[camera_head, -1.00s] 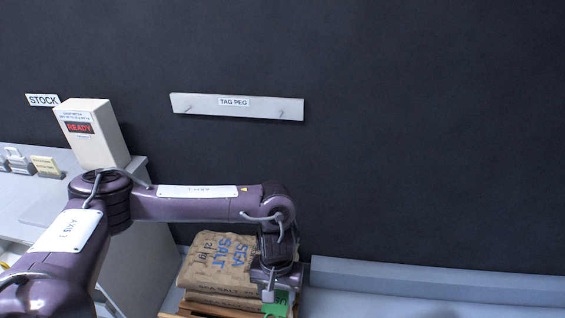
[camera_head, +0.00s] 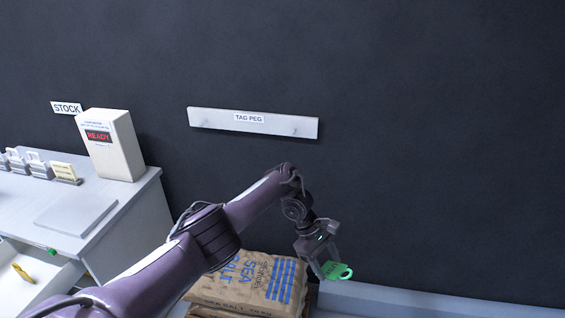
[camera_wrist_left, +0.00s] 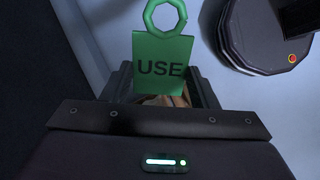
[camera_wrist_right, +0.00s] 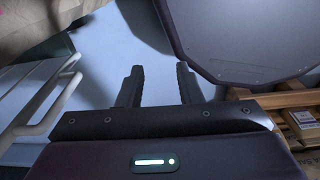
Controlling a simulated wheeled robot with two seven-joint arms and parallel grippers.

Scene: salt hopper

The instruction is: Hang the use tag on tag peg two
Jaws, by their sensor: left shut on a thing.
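The green use tag (camera_head: 333,271) has a ring at one end. It is held in my left gripper (camera_head: 326,262), above and to the right of the salt sacks. In the left wrist view the tag (camera_wrist_left: 163,65) reads USE, with its ring pointing away from the jaws. The white tag peg board (camera_head: 253,122) is on the dark wall, above my left gripper and apart from it. It carries a peg (camera_head: 295,130) near its right end and a faint one (camera_head: 207,124) near its left. My right gripper (camera_wrist_right: 158,85) is open and empty in the right wrist view.
A stack of sea salt sacks (camera_head: 248,283) stands below my left arm. At left, a counter (camera_head: 128,205) bears a box reading READY (camera_head: 112,145), with an open drawer (camera_head: 30,290) below. The wall around the board is clear.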

